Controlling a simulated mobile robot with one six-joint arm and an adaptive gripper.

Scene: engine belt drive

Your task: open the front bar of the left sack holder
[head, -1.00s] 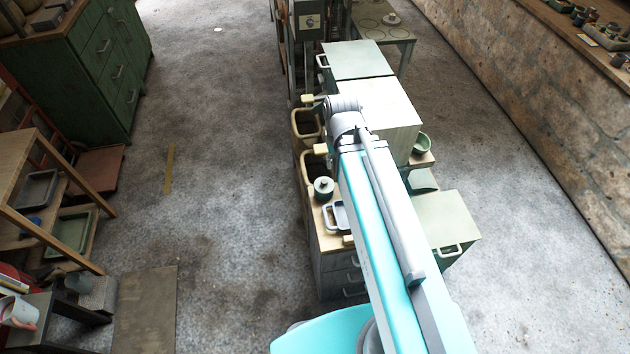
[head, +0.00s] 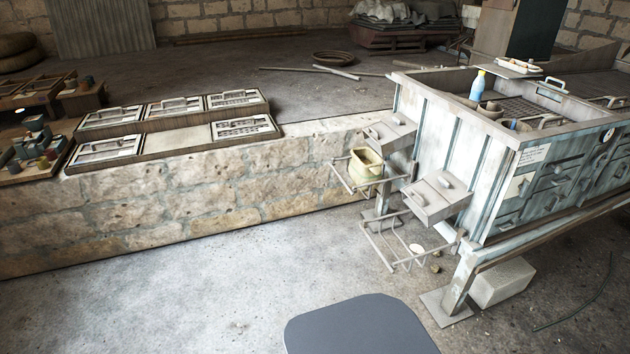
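Two metal-rod holders stick out from the side of the grey-blue metal bench. The left holder (head: 347,180) is the farther one and has a beige sack-like container (head: 366,166) in it. The right holder (head: 385,250) is nearer and lower, and looks empty apart from a small white disc (head: 416,248). A thin bar runs along the outer side of each. I cannot tell whether the left holder's front bar is latched. My gripper is not in view.
Grey boxes with handles (head: 388,134) (head: 437,198) jut out above the holders. The bench (head: 432,140) stands right of them on legs, with a stone block (head: 502,283) below. A low stone wall (head: 200,195) runs left. Floor (head: 220,290) in front is clear.

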